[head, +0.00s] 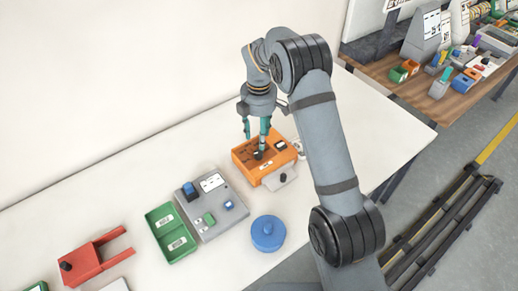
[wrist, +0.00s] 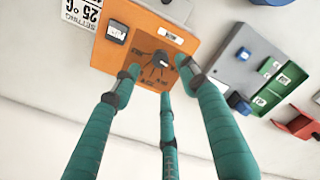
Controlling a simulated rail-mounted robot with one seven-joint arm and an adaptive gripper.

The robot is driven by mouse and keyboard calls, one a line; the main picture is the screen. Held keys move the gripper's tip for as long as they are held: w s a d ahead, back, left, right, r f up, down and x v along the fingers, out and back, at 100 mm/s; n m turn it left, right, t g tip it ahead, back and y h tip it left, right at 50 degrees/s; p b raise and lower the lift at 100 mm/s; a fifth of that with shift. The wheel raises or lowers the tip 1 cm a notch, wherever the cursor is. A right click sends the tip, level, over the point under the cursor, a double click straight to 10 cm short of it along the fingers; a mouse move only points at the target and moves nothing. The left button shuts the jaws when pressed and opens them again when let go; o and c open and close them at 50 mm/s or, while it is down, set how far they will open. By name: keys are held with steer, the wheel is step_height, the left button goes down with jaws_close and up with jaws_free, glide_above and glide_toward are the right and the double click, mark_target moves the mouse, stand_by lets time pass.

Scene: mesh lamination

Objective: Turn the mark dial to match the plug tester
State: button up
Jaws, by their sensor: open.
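An orange box (head: 245,153) stands on the white table; it also shows in the wrist view (wrist: 155,22). Its dark brown face carries a black dial (wrist: 160,58) with small markings around it, too small to read surely. My gripper (wrist: 157,80) has three teal fingers, spread open around the dial's face and apart from one another. In the head view my gripper (head: 254,145) hangs over the box and partly hides the dial. A grey panel (head: 211,225) with blue and green blocks, possibly the plug tester, stands left of the box.
A green two-part tray (head: 163,211) adjoins the grey panel. A blue round lidded piece (head: 268,234) and a red fixture (head: 84,262) stand nearby. A white card (wrist: 82,12) reading 25°C lies beside the box. The table behind the box is clear.

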mark_target(259, 153)
step_height(259, 153, down, 8)
steer(key=shift+a+r+p, duration=0.1)
steer(key=shift+p, duration=0.8)
steer(key=shift+c, duration=0.8)
jaws_close()
